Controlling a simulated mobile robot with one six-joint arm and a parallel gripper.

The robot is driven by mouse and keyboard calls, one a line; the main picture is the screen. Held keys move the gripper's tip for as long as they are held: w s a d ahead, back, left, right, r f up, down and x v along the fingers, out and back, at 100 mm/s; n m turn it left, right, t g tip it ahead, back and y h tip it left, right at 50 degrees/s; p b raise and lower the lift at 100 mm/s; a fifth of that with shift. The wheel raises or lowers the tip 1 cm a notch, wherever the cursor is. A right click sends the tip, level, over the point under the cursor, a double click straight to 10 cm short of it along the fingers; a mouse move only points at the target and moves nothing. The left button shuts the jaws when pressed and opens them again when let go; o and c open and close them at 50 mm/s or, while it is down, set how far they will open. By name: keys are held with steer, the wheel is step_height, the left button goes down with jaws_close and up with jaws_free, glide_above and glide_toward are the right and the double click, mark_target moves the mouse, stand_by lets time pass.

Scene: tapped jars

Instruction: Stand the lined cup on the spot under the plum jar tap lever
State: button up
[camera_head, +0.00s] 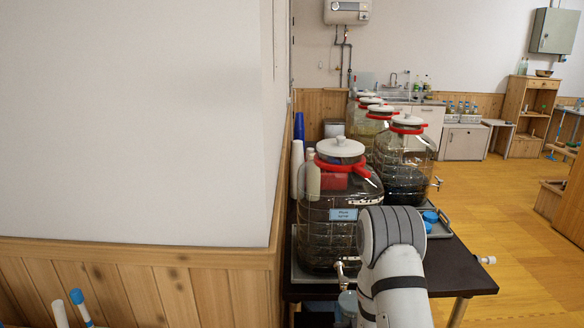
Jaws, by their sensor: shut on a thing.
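A large clear jar (322,240) with a red collar, a white lid and dark contents stands at the near end of the dark table. Its small blue label (343,214) is too small to read surely, so I cannot confirm that it is the plum jar. A metal tap (345,264) sticks out low on its front. A grey-blue cup-like thing (347,303) shows just below the tap, partly hidden by my arm. I cannot see lines on it or tell what bears it. My gripper is hidden beyond my white arm.
More red-collared jars (403,160) stand behind on the dark table (455,265). A grey tray (442,231) with blue items (430,218) lies right of my arm. A white wall (135,120) with wood panelling closes off the left. Open wooden floor (520,265) lies right.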

steer(key=shift+a, duration=0.1)
steer(key=shift+f, duration=0.3)
step_height(320, 180, down, 8)
steer(key=b, duration=0.8)
steer(key=shift+a+r, duration=0.15)
steer(key=shift+r, duration=0.1)
steer(key=shift+s, duration=0.15)
